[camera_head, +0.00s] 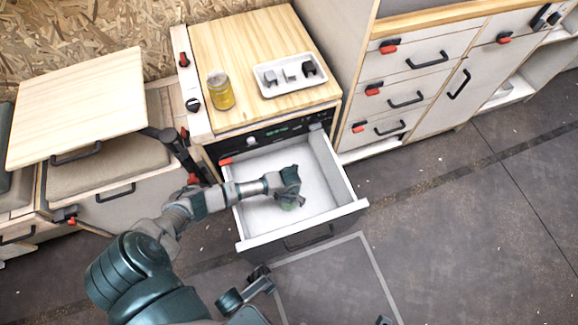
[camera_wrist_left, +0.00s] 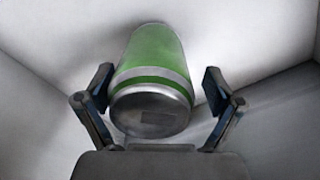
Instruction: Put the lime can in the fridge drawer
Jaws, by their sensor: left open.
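The lime can is a green can (camera_wrist_left: 153,72) with a silver end, lying inside the white drawer in the left wrist view. Its silver end faces the camera, between the two open fingers of my left gripper (camera_wrist_left: 158,100), with a gap at the right finger. In the head view my left gripper (camera_head: 290,197) reaches down into the open fridge drawer (camera_head: 322,205). Only a small green bit of the can (camera_head: 287,206) shows below it there; the rest is hidden by the gripper.
A wooden counter (camera_head: 245,45) above the drawer holds a yellow jar (camera_head: 220,91) and a white tray (camera_head: 289,75) with small grey and black items. A raised wooden table board (camera_head: 75,100) stands at left. Cabinets with handles (camera_head: 408,98) stand at right. The floor at right is clear.

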